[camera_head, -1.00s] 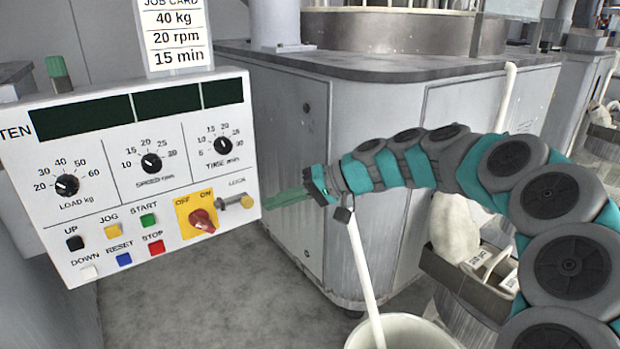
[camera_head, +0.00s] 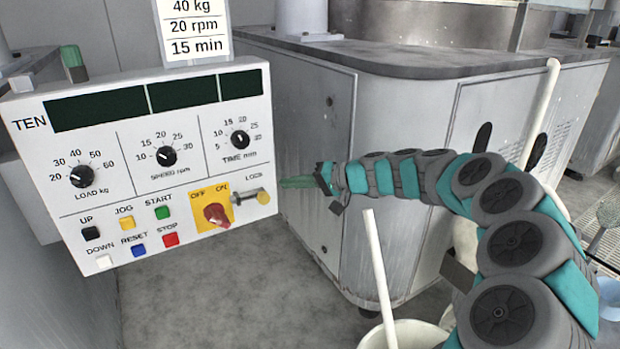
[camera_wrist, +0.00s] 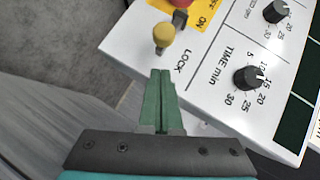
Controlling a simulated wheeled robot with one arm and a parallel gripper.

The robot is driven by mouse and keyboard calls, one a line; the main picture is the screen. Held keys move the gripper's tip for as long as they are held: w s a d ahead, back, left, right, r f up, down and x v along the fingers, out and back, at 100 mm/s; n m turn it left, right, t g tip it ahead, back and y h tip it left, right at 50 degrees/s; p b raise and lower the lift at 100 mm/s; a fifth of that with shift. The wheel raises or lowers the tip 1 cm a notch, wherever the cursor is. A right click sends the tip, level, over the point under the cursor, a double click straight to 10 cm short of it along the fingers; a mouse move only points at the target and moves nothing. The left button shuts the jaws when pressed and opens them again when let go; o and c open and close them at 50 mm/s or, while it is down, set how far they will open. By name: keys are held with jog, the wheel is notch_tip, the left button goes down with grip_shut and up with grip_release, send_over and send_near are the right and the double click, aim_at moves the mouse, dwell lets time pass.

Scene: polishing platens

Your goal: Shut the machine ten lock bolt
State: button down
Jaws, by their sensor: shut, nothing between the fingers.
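The lock bolt on the panel marked TEN (camera_head: 24,124) is a small metal bolt (camera_head: 245,197) with a yellow knob (camera_head: 263,197) at its right end, near the panel's right edge. In the wrist view the yellow knob (camera_wrist: 164,35) stands just beyond my fingertips, beside the word LOCK. My gripper (camera_head: 284,184) is shut and empty, to the right of the knob and slightly above it. In the wrist view its green fingers (camera_wrist: 161,74) lie together, apart from the knob. The red switch (camera_head: 216,215) on its yellow plate is left of the bolt.
Knobs and coloured push buttons (camera_head: 127,222) fill the panel's face left of the bolt. A grey machine cabinet (camera_head: 400,180) stands behind my arm. A white bucket (camera_head: 405,335) with a pole (camera_head: 380,275) is below. Floor is open below the panel.

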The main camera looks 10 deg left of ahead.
aim_at(245, 198)
jog(key=shift+s+a+f, duration=0.35)
jog(key=shift+s+a, duration=0.1)
jog(key=shift+a, duration=0.15)
jog(key=shift+s+a+f, duration=0.35)
jog(key=shift+s+a, duration=0.1)
jog(key=shift+a, duration=0.1)
jog(key=shift+s+a+b, duration=0.5)
jog(key=shift+s+a, duration=0.25)
jog(key=shift+a, duration=0.2)
jog(key=shift+s+a+b, duration=0.5)
jog(key=shift+s+a, duration=0.2)
jog(key=shift+a, duration=0.25)
